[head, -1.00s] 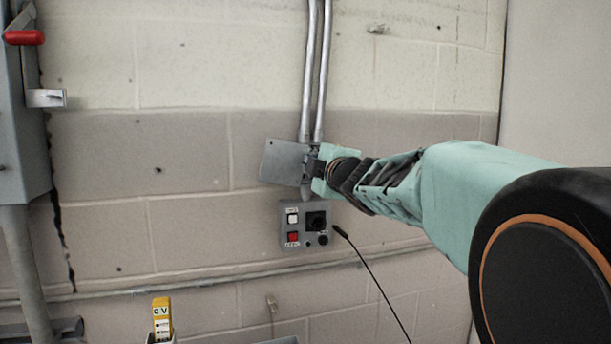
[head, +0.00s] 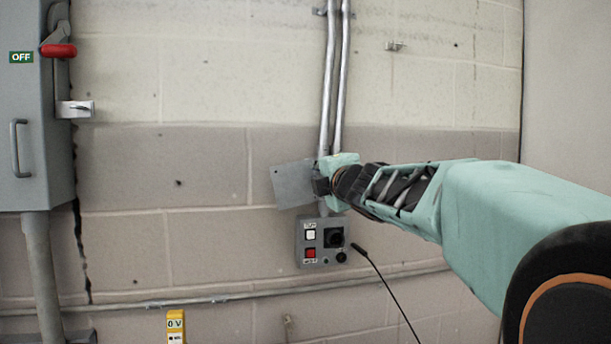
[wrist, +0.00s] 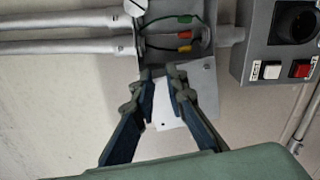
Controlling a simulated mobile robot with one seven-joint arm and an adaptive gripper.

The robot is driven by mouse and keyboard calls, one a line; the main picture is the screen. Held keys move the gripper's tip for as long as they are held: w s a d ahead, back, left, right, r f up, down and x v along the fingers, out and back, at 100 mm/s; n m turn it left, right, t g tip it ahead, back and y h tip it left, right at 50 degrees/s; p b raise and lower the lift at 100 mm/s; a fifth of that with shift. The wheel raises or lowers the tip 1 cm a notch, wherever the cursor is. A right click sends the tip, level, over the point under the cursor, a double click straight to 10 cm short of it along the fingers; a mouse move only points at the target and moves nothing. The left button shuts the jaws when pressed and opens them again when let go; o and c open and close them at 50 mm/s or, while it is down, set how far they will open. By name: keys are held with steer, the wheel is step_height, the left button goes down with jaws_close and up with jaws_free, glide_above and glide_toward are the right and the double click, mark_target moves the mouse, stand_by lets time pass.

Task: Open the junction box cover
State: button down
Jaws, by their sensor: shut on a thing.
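The junction box cover (head: 293,184) is a flat grey plate, swung out from the box and tilted, to the left of my gripper in the head view. In the head view my gripper (head: 322,184) hides most of the box.
A grey control box (head: 323,242) with white and red buttons and a black knob sits just below. Metal conduits (head: 334,80) run up the wall. A grey switch cabinet (head: 25,120) with a red handle is at the left. A yellow tester (head: 175,325) stands at the bottom.

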steer(key=c, duration=1.9)
jaws_free()
steer(key=shift+c, duration=0.2)
steer(key=shift+r, duration=0.15)
